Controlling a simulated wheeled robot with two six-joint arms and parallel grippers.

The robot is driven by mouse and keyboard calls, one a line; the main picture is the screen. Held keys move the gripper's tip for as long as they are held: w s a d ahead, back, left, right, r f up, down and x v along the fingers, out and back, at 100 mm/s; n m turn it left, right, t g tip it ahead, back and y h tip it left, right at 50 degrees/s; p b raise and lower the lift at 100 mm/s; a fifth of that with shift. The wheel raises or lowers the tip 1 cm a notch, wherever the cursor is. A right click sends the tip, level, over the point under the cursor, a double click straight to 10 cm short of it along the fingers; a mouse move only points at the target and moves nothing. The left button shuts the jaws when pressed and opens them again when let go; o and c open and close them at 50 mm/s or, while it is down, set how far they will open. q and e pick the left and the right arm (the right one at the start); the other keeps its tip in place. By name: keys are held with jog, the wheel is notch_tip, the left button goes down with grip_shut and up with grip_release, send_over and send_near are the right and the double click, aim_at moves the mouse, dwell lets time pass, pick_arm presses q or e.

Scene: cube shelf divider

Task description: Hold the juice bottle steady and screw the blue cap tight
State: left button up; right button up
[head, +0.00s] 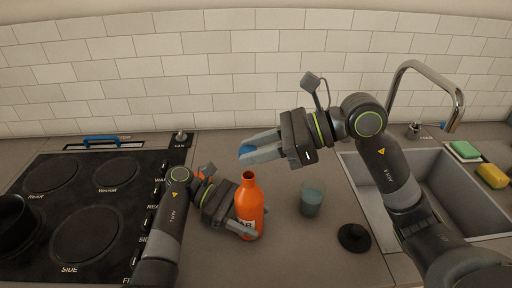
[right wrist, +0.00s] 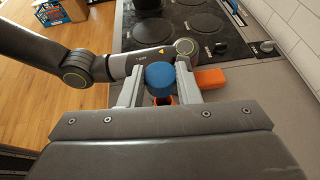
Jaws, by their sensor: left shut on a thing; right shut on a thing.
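The orange juice bottle (head: 249,200) stands upright on the counter with its neck open and uncapped in the head view. My left gripper (head: 246,229) is shut around its lower body from the left. My right gripper (head: 243,156) is shut on the blue cap (head: 247,149), above the bottle mouth and apart from it. In the right wrist view the cap (right wrist: 160,75) sits between the two fingertips, with part of an orange rim visible below it.
A black stove (head: 85,215) with a dark pot (head: 14,222) is at left. A glass (head: 312,200) and a black round lid-like thing (head: 354,237) stand right of the bottle. The sink (head: 440,185), tap (head: 425,68) and sponges (head: 465,150) are farther right. An orange object (head: 205,170) lies behind my left wrist.

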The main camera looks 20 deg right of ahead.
aim_at(254, 175)
jog(key=shift+f, duration=0.1)
dwell(0.4)
jog(key=shift+f, duration=1.35)
jog(key=shift+f, duration=1)
jog(key=shift+f, duration=0.25)
jog(key=shift+w+a+f, duration=0.1)
jog(key=shift+w+f, duration=0.1)
jog(key=shift+f, duration=0.65)
jog(key=shift+s+r, duration=0.25)
jog(key=shift+r, duration=0.5)
